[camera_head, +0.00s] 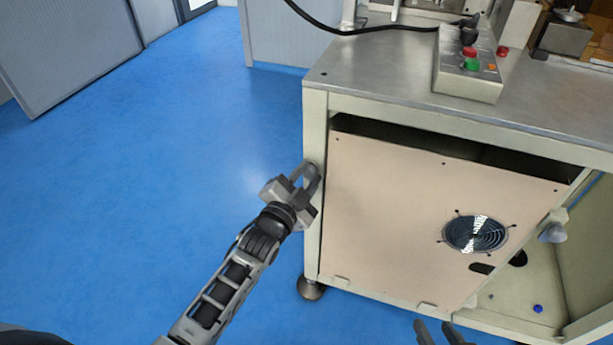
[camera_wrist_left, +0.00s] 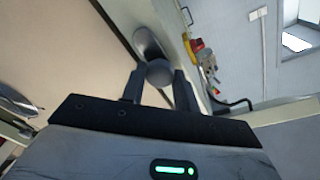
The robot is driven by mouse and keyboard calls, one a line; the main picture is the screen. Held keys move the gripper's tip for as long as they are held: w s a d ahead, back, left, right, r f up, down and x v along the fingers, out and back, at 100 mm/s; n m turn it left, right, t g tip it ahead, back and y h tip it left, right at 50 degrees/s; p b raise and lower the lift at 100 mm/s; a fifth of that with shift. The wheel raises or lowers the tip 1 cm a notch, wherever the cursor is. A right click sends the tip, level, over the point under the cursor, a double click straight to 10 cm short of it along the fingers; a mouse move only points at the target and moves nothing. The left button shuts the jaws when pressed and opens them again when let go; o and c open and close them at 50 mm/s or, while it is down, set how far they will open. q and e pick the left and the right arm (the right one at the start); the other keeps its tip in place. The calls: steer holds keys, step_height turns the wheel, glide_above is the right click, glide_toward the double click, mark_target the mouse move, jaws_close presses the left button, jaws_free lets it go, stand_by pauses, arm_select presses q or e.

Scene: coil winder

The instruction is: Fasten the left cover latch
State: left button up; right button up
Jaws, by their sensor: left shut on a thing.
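The beige cover (camera_head: 400,210) stands in the front of the machine cabinet, with a dark gap above its top edge. My left gripper (camera_head: 308,178) is at the cabinet's left front post, beside the cover's left edge. In the left wrist view, its fingers (camera_wrist_left: 160,88) are shut on the round grey knob of the left cover latch (camera_wrist_left: 150,48). In the head view the gripper hides most of this latch. Another grey latch knob (camera_head: 552,233) is on the right side of the opening. My right gripper (camera_head: 438,332) is low at the bottom edge, its two fingers apart and empty.
A fan grille (camera_head: 475,233) is in the cover's lower right. The cabinet is open right of the cover, with a small blue item (camera_head: 538,308) on its floor. A control box (camera_head: 468,70) with buttons stands on top. The blue floor (camera_head: 150,170) at left is clear.

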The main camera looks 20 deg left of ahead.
arm_select(q)
steer(key=n, duration=0.3)
steer(key=n+t, duration=0.1)
steer(key=n, duration=0.5)
steer(key=shift+f, duration=0.15)
steer(key=n+y, duration=0.1)
steer(key=n, duration=0.3)
steer(key=shift+f+n, duration=0.1)
steer(key=shift+n, duration=0.3)
steer(key=n+y, duration=0.1)
steer(key=n, duration=0.3)
steer(key=shift+d+n, duration=0.1)
steer(key=shift+n, duration=0.5)
steer(key=o, duration=1)
steer(key=shift+t, duration=0.3)
steer(key=shift+c, duration=0.2)
